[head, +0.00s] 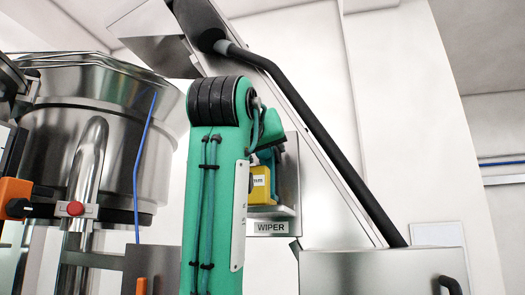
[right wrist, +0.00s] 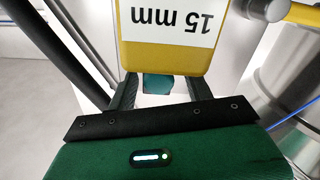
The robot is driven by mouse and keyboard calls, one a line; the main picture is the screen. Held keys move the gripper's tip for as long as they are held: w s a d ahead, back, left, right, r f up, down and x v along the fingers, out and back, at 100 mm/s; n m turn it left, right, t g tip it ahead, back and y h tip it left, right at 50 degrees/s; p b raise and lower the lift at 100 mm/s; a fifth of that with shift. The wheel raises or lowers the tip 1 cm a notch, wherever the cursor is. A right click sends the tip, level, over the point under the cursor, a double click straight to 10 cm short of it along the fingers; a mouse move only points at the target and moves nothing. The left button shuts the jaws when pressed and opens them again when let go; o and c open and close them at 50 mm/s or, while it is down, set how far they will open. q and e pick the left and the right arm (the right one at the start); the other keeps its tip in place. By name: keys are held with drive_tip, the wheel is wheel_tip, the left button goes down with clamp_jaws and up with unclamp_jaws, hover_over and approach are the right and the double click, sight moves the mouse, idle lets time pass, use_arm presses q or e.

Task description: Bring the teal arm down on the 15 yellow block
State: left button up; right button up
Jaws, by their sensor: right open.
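The yellow block (head: 260,186) sits on a metal bracket above the WIPER label in the head view, partly hidden by my green right arm. In the right wrist view the yellow block (right wrist: 168,55) is large at the top, its "15 mm" label upside down. A small part of the teal arm (right wrist: 157,84) shows below the block, between my fingers. My right gripper (right wrist: 161,92) is open, with one dark finger on each side of the teal part. I cannot tell whether they touch. My left gripper is not in view.
A steel bowl feeder (head: 85,90) with a blue cable stands at the left. A sloping metal elevator chute with a black pipe (head: 310,130) rises behind the block. A steel cabinet (head: 385,272) stands at the lower right. A yellow bar (right wrist: 303,12) shows in the wrist view.

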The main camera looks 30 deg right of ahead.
drive_tip(key=shift+s+a+f, duration=0.15)
drive_tip(key=shift+s+a, duration=0.1)
drive_tip(key=shift+s, duration=0.05)
drive_tip(key=b+v, duration=0.6)
drive_tip(key=v, duration=0.7)
